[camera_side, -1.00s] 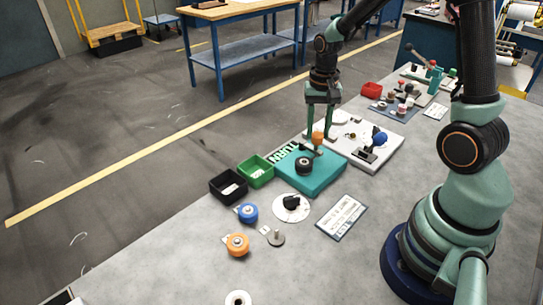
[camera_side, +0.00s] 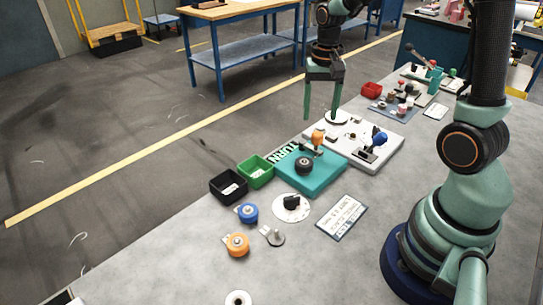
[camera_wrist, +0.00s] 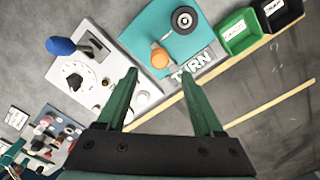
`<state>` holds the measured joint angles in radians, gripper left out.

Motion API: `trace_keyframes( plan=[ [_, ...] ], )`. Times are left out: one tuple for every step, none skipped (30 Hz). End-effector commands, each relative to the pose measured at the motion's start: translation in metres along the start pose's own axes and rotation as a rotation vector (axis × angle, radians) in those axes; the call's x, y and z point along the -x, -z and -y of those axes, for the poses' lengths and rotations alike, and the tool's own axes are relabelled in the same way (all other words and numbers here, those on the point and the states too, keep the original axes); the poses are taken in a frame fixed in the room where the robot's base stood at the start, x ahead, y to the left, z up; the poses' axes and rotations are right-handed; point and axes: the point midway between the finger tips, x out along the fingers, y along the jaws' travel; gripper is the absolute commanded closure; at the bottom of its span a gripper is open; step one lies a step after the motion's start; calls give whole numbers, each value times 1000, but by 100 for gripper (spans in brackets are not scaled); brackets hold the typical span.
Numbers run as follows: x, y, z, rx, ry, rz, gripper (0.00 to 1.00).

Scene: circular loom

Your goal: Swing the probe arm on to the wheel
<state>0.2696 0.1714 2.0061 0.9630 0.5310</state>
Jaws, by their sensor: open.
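The teal block (camera_side: 320,178) marked TURN carries a dark wheel (camera_side: 304,166) and a probe arm with an orange knob (camera_side: 318,137). The wheel also shows in the wrist view (camera_wrist: 184,19), with the orange knob (camera_wrist: 160,58) apart from it, nearer my fingers. I cannot tell whether any part of the probe arm touches the wheel. My gripper (camera_side: 320,113) is open and empty, above and behind the knob in the side view. In the wrist view the knob lies just beyond the gap between my fingertips (camera_wrist: 160,76).
A white panel (camera_side: 393,158) with a dial and a blue-knobbed lever (camera_side: 379,140) adjoins the block. Green (camera_side: 256,171) and black (camera_side: 228,187) bins stand at the table edge. A blue roller (camera_side: 247,212), an orange roller (camera_side: 237,244) and a label card (camera_side: 342,217) lie in front.

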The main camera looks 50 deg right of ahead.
Motion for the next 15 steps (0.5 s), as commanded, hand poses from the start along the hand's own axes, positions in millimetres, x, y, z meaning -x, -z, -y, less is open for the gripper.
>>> trace_keyframes(
  plan=[
    [12, 1, 1, 0, 3, -5, 31],
    [18, 1, 1, 0, 4, -6, 31],
    [26, 1, 1, 0, 3, -6, 31],
    [31, 1, 1, 0, 2, -4, 31],
    [37, 1, 1, 0, 3, -5, 31],
    [43, 1, 0, 0, 3, -5, 31],
    [47, 0, 0, 0, 2, -3, 31],
    [50, 1, 0, 0, 2, -3, 31],
    [55, 1, 1, 0, 2, -3, 31],
    [58, 0, 0, 0, 1, -3, 31],
    [60, 0, 0, 0, 1, -2, 31],
    [62, 0, 0, 0, 1, -2, 31],
    [64, 0, 0, 0, 0, -1, 31],
    [64, 0, 0, 0, 0, 0, 31],
    [65, 0, 0, 0, 0, 0, 31]
  ],
)
